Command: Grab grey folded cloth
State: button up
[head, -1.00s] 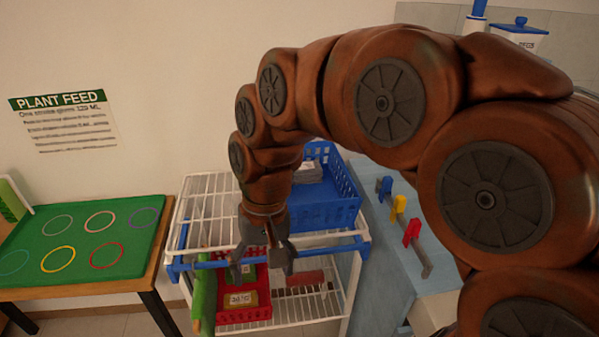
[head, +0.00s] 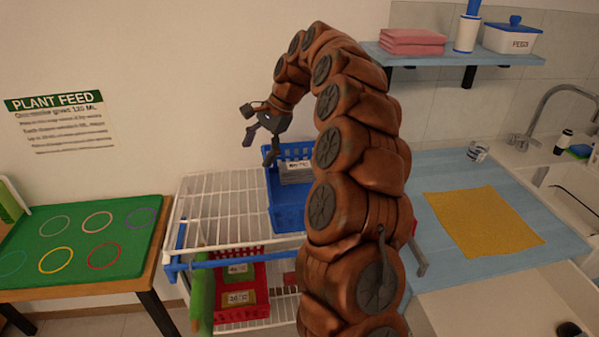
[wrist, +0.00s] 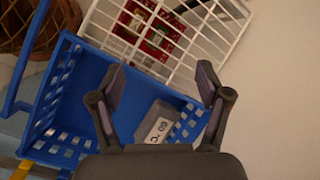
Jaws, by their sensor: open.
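The grey folded cloth (head: 296,174) lies in the blue basket (head: 287,212) on the top of the white wire rack. A white label shows on it. In the wrist view the cloth (wrist: 157,122) sits near one end wall of the basket (wrist: 86,72), between the lines of my two fingers and beyond them. My gripper (head: 259,149) is open and empty, raised above the back of the basket, with its fingers pointing down. In the wrist view my gripper (wrist: 162,72) shows both fingers spread apart. My arm hides the right part of the basket in the head view.
The wire rack (head: 215,205) has a red basket (head: 240,311) on its lower level. The wall is close behind. A green mat (head: 80,240) lies on the left table. A yellow cloth (head: 483,222) lies on the blue counter; pink folded cloths (head: 413,40) sit on the shelf.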

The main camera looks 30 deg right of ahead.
jog(key=w+d+f+m+t, duration=0.1)
jog(key=w+d+f+m, duration=0.25)
jog(key=d, duration=0.65)
jog(key=m+h, duration=0.2)
jog(key=m, duration=0.2)
send_near(300, 166)
jog(key=shift+w+a+f, duration=0.45)
jog(key=shift+f, duration=0.2)
jog(key=shift+d+p+x, duration=0.15)
jog(key=shift+p+x, duration=0.55)
jog(key=shift+x, duration=1.25)
jog(key=shift+d+p+x, duration=0.1)
jog(key=shift+p+x, duration=0.55)
jog(key=shift+x, duration=1.3)
jog(key=shift+s+f, duration=0.15)
jog(key=shift+c, duration=0.3)
jog(key=c, duration=0.8)
